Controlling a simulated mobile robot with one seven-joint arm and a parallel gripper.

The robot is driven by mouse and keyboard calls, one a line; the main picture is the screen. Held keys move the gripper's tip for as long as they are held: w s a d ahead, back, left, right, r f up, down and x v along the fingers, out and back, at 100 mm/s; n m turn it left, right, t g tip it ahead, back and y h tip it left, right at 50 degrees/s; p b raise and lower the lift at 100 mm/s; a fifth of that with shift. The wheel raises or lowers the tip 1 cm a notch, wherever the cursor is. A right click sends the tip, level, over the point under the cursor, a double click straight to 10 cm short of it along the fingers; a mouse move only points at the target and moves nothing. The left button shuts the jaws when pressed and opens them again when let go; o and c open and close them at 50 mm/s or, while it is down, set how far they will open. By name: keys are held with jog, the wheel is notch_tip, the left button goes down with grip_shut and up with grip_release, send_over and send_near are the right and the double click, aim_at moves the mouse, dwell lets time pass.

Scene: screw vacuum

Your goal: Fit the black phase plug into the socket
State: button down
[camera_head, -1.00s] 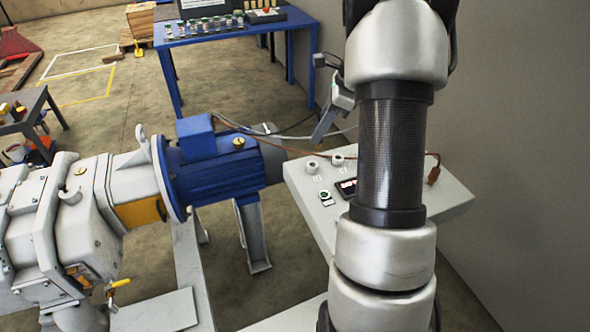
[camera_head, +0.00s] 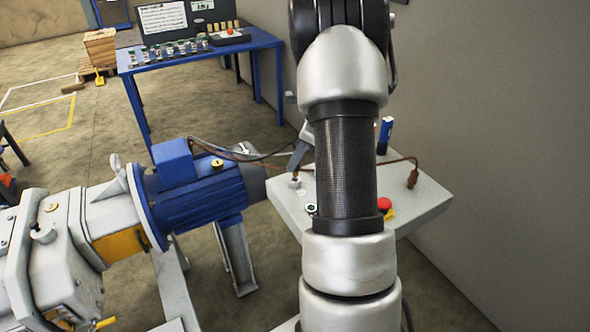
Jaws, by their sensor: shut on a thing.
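My gripper (camera_head: 299,158) is low over the far left part of the grey control box (camera_head: 430,199), partly hidden behind my arm. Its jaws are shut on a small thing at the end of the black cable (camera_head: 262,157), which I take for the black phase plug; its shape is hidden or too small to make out. A small pale socket (camera_head: 295,183) on the box top is just below the fingertips. I cannot tell whether the plug touches or enters it. A brown plug (camera_head: 413,180) on a brown cable lies at the box's right side.
The blue motor (camera_head: 205,195) stands left of the box, with cables running from it. A red button (camera_head: 384,204) and a green button (camera_head: 311,208) are on the box. A blue upright thing (camera_head: 385,134) is behind my arm. A blue table (camera_head: 200,55) stands farther back.

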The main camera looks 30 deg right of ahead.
jog(key=shift+f, duration=1.7)
jog(key=shift+f, duration=0.2)
jog(key=c, duration=1.6)
grip_release()
jog(key=shift+r, duration=0.1)
jog(key=shift+r, duration=0.25)
jog(key=v, duration=1.1)
jog(key=shift+s+d+r+p, duration=0.1)
jog(key=shift+s+r+p, duration=0.05)
jog(key=shift+r+p, duration=0.2)
